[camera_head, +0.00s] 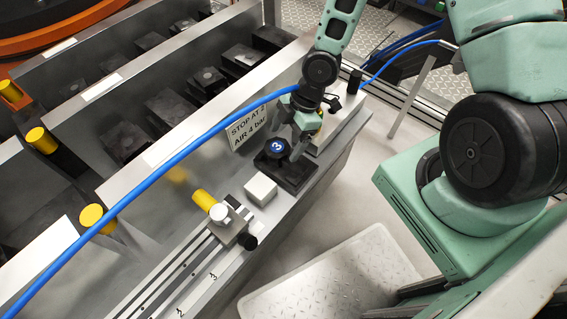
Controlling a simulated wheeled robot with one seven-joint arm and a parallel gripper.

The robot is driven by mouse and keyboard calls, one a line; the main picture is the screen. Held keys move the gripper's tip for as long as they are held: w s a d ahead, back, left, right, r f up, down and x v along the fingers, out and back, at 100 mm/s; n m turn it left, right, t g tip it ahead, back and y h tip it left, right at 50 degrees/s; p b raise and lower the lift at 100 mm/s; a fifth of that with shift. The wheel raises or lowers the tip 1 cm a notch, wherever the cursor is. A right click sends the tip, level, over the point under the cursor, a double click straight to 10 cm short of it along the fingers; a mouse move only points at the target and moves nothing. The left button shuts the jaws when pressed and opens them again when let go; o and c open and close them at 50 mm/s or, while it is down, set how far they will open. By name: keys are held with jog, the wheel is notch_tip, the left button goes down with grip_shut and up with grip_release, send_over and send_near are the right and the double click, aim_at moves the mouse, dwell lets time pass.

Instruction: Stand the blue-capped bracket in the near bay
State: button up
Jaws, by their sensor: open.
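A black piece with a round blue cap marked 3 (277,147) stands upright on a black base at the front edge of the metal unit; it appears to be the blue-capped bracket. My gripper (302,137) is open, pointing down, right beside and slightly behind this piece. I cannot tell whether a finger touches it. Long bays between upright metal walls run across the unit. The bay nearest the front ledge (180,205) is partly hidden by the blue hose and a wall. I cannot tell what stands on its floor.
A sign reading STOP AT 2, AIR 4 bar (247,128) stands left of my gripper. A white block (260,189) and a rail with a yellow-ended clamp (222,216) lie along the ledge. Several black blocks (170,108) sit in the bay behind. A blue hose (190,138) crosses the view.

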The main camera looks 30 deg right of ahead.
aim_at(281, 145)
jog(key=x, duration=0.1)
jog(key=b+x, duration=0.1)
jog(key=x, duration=0.2)
jog(key=shift+w+f+b, duration=0.3)
jog(key=shift+f+b, duration=0.1)
jog(key=shift+r, duration=0.1)
grip_shut()
